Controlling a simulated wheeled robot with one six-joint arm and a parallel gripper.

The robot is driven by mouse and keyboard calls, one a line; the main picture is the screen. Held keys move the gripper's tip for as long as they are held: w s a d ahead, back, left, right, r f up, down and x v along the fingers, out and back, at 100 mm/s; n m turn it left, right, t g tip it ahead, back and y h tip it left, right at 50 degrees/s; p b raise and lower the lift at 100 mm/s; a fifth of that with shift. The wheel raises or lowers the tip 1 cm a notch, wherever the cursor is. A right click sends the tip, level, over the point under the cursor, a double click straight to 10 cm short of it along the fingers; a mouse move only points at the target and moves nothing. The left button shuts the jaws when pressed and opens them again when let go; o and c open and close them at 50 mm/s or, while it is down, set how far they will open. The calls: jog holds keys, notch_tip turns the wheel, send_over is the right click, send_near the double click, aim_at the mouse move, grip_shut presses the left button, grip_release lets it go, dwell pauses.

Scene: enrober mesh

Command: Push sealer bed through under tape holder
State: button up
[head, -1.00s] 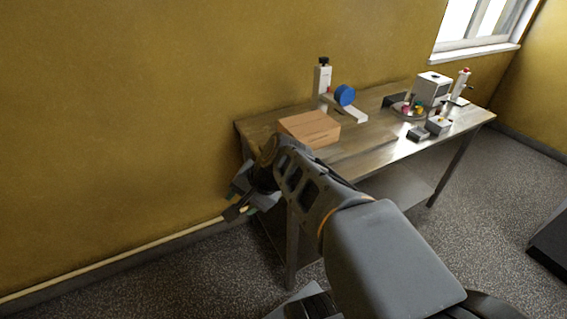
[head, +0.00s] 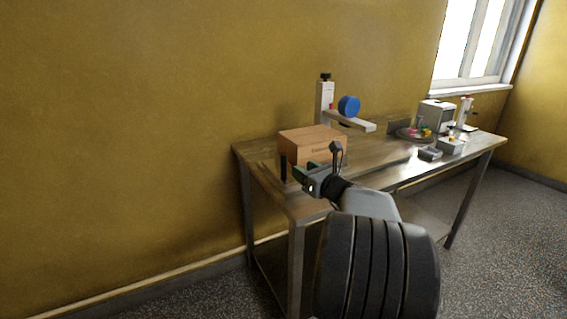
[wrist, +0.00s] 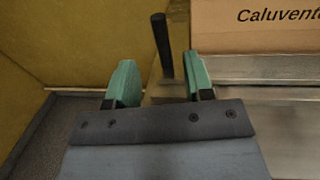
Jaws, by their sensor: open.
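A brown cardboard box (head: 306,138) with "Caluvent..." lettering sits on a flat metallic bed (wrist: 265,68) on the table. A thin black upright post (head: 283,167) stands at the left end of the bed, beside the box; it shows in the wrist view (wrist: 162,48) too. The tape holder (head: 325,100) is a white upright with a blue tape roll (head: 349,106) and an arm reaching right, behind and right of the box. My gripper (wrist: 160,80) is open with green fingertips apart. In the wrist view the post appears between the fingertips, seemingly beyond them; contact is unclear.
The metal table (head: 297,215) has its left edge near my gripper. A round tray (head: 414,134) of coloured items, a white box-shaped machine (head: 437,114) and small grey units (head: 450,146) stand at the right. The yellow wall is behind.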

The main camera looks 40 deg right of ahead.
aim_at(286, 159)
jog(key=w, duration=1)
jog(key=shift+w+a, duration=0.1)
jog(key=shift+a, duration=0.05)
jog(key=shift+c, duration=0.3)
grip_shut()
